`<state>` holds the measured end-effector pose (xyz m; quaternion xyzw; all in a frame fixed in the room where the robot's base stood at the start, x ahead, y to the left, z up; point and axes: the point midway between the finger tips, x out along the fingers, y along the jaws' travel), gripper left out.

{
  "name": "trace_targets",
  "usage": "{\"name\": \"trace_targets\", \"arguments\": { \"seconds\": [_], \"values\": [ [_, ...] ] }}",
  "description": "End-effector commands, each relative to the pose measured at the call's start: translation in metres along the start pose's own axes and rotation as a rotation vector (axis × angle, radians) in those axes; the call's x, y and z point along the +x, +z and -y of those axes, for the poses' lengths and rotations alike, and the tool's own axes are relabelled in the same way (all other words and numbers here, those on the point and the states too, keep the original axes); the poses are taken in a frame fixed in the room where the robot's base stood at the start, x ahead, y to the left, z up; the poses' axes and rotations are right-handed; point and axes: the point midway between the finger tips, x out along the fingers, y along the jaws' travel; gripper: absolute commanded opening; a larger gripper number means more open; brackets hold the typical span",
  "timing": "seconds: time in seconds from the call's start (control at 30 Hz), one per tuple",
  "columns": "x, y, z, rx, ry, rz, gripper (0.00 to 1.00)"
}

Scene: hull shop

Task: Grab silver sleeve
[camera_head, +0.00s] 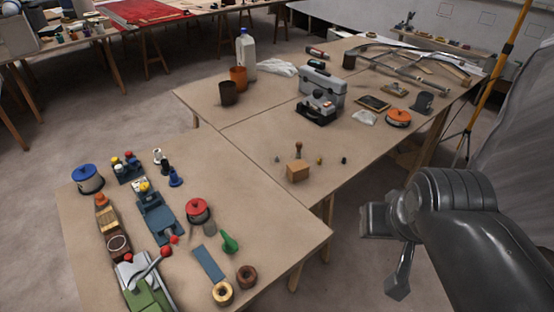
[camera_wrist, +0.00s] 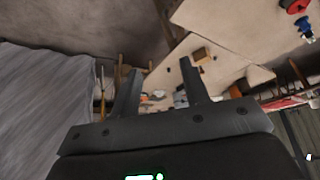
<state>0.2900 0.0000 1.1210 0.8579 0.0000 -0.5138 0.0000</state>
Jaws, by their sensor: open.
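No thing in view is plainly a silver sleeve. The closest match is a small grey cylinder (camera_head: 209,228) on the near table, just below a red-lidded tin (camera_head: 198,211); I cannot tell whether it is the sleeve. My gripper (camera_head: 385,254) is open and empty, off the right side of the near table and well apart from that cylinder. In the wrist view, the two fingers of my gripper (camera_wrist: 160,70) stand apart with nothing between them. The grey cylinder cannot be made out in the wrist view.
A yellow pole (camera_head: 493,75) stands at right.

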Motion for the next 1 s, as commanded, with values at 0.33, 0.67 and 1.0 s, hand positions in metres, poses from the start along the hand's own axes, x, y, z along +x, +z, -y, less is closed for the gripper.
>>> {"name": "trace_targets", "arguments": {
  "seconds": [0.33,0.67,1.0],
  "values": [
    [0.009,-0.068,0.011,-0.037,-0.021,0.016,0.42],
    [0.053,-0.174,0.040,-0.095,-0.052,0.038,0.42],
    [0.135,-0.266,0.082,-0.157,-0.081,0.057,0.42]
  ]
}}
